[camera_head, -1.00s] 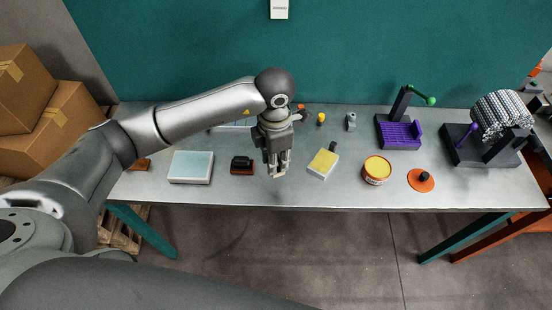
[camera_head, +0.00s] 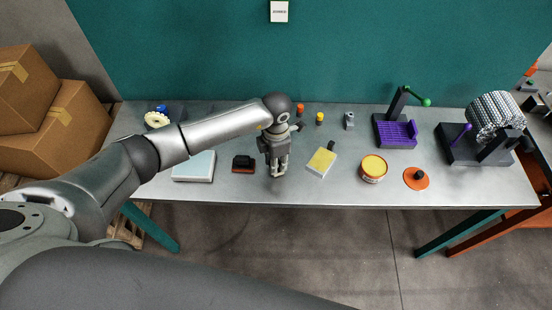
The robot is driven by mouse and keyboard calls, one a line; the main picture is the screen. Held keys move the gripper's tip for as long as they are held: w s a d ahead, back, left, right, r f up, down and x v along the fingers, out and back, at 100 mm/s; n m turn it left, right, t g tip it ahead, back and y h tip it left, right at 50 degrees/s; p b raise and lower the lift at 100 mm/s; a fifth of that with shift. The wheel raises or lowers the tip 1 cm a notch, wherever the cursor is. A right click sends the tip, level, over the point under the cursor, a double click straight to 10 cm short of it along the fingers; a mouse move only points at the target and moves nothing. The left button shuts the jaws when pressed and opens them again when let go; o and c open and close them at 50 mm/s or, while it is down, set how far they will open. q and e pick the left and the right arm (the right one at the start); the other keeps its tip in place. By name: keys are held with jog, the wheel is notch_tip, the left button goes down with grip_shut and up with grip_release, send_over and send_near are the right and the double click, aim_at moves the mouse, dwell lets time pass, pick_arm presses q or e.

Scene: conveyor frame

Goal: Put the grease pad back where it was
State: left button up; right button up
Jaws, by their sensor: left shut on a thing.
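My left gripper (camera_head: 278,172) points down over the front middle of the table. Its fingers are close together on something small that I cannot make out clearly. I cannot tell for certain which thing is the grease pad. A pale block with a yellow top and a dark handle (camera_head: 321,162) lies just right of the gripper, apart from it. A dark block with a reddish base (camera_head: 243,164) lies just left of it. A white slab with a pale blue top (camera_head: 194,166) lies farther left, partly behind my arm. My right gripper is out of view.
An orange tin with yellow contents (camera_head: 373,168) and an orange disc with a black knob (camera_head: 416,179) stand to the right. A purple rack (camera_head: 397,134) and a dark stand with a metal roll (camera_head: 480,145) are farther right. Small parts line the back.

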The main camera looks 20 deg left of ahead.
pick_arm(q)
jog(key=shift+f, duration=0.25)
jog(key=o, duration=0.9)
jog(key=shift+r, duration=0.1)
jog(key=shift+r, duration=0.5)
notch_tip(320, 180, up, 11)
jog(key=b, duration=0.3)
jog(key=shift+r, duration=0.15)
